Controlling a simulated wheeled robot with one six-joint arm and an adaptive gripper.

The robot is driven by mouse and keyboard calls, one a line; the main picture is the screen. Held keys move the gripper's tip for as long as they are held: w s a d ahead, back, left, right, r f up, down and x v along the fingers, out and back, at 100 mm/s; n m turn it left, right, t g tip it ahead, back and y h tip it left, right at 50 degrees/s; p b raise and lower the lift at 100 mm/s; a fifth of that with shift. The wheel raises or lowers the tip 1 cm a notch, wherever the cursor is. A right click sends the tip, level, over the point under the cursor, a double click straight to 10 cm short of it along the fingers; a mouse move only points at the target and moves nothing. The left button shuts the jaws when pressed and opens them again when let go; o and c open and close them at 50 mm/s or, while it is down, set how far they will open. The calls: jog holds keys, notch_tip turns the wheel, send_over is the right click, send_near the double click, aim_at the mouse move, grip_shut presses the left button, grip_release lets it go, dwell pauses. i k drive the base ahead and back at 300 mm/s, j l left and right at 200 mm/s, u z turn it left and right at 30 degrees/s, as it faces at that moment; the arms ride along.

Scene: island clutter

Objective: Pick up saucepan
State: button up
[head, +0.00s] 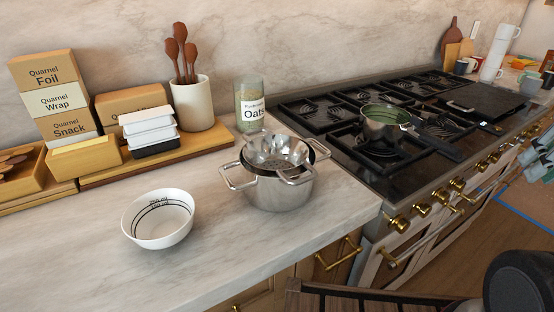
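A steel saucepan (378,128) with a greenish-looking inside and a long dark handle (436,146) sits on the front left part of the stove's black grates. The handle points to the right and toward the front of the stove. Nothing covers the saucepan's opening. My gripper is not in view, and nothing is seen touching the saucepan.
The stove (330,152) has brass knobs along its front. A two-handled steel pot (280,192) with a colander in it and a white bowl (160,220) stand on the marble counter (235,255). A dark griddle plate (485,101) lies right of the saucepan.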

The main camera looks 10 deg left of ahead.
aim_at(381, 126)
jog(key=l+z, duration=0.25)
jog(key=z, duration=0.2)
jog(key=i+l+z, duration=0.15)
jog(key=z, duration=0.35)
